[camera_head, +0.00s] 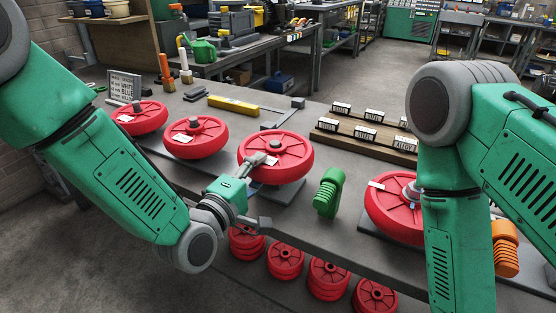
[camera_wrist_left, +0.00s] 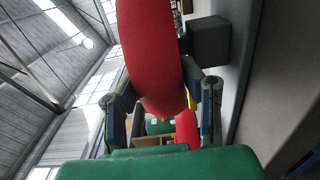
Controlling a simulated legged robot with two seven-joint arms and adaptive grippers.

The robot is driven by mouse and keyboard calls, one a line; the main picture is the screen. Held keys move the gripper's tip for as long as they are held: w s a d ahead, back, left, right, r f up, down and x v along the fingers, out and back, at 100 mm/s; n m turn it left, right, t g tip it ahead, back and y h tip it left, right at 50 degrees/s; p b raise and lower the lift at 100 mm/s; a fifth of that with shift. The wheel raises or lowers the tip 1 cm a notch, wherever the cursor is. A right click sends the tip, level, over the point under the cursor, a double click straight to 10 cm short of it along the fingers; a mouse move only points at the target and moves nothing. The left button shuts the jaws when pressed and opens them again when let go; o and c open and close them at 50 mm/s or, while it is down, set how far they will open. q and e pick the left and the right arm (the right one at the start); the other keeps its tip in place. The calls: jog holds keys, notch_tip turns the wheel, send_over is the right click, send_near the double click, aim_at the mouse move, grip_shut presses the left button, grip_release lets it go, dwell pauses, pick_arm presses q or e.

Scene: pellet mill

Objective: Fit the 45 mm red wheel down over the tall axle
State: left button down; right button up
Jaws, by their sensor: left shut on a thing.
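My left gripper (camera_head: 262,163) is shut on the rim of a red wheel (camera_head: 290,168) in the middle of the bench. A grey hub or axle end (camera_head: 275,143) shows at its centre; I cannot tell whether the wheel is around an axle. A dark base plate (camera_head: 284,193) shows under it. In the left wrist view, the red wheel (camera_wrist_left: 155,50) stands between the two fingers (camera_wrist_left: 162,115), with a dark grey block (camera_wrist_left: 208,41) beside it. Other red wheels lie at the left (camera_head: 195,147) and right (camera_head: 385,205). Size labels are unreadable. My right gripper is out of view.
A green ribbed piece (camera_head: 329,192) stands just right of the held wheel. A wooden rack with labels (camera_head: 370,142) is behind it. A yellow level (camera_head: 233,105) lies farther back. An orange ribbed piece (camera_head: 505,250) is at the right. Several red wheels (camera_head: 285,262) are stacked below the bench.

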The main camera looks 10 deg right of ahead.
pick_arm(q)
jog(key=shift+r, duration=0.3)
jog(key=shift+a+r+p, duration=0.1)
jog(key=shift+r+p, duration=0.7)
jog(key=shift+r, duration=0.15)
jog(key=shift+r, duration=0.1)
dwell(0.3)
jog(key=shift+r, duration=0.2)
jog(key=shift+r+p, duration=0.65)
jog(key=shift+p, duration=0.05)
jog(key=shift+r, duration=0.15)
jog(key=shift+r+p, duration=0.75)
jog(key=shift+r, duration=0.15)
jog(key=shift+r+p, duration=0.7)
jog(key=shift+r, duration=0.25)
